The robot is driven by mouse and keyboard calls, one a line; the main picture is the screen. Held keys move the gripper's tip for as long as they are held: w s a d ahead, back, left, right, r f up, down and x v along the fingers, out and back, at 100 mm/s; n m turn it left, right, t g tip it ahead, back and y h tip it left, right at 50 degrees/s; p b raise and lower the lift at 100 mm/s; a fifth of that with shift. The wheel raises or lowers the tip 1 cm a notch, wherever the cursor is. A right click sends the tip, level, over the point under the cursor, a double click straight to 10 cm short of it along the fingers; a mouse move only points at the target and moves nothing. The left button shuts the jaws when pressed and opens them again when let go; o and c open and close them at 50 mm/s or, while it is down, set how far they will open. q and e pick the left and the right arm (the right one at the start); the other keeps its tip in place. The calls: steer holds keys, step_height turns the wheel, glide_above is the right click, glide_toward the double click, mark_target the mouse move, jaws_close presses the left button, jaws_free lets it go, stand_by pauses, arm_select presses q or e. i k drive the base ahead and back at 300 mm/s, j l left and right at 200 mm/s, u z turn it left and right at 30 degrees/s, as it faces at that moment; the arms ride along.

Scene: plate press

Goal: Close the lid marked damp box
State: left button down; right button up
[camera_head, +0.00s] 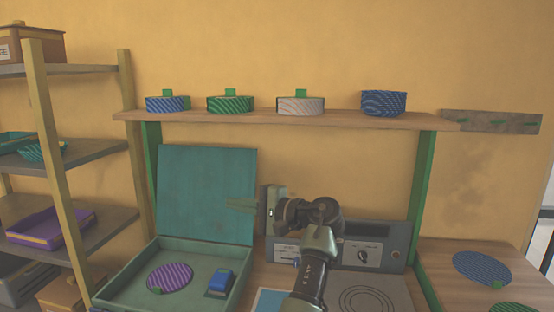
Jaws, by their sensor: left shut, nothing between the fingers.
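A teal box (243,262) stands open on the bench at the lower left. Its lid (195,190) stands up at the back, hinged along the rear edge; no mark on it is readable. Inside the box lie a purple striped disc (170,277) and a blue block-like item (221,282). My right gripper is out of view.
A wooden shelf (330,120) above the bench carries several striped round containers. A grey panel with a knob (362,257) stands behind a ringed plate (367,299). A rack (85,209) stands at left; a side table (437,265) with striped discs is at right.

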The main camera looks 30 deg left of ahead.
mark_target(195, 182)
steer(key=i, duration=1.05)
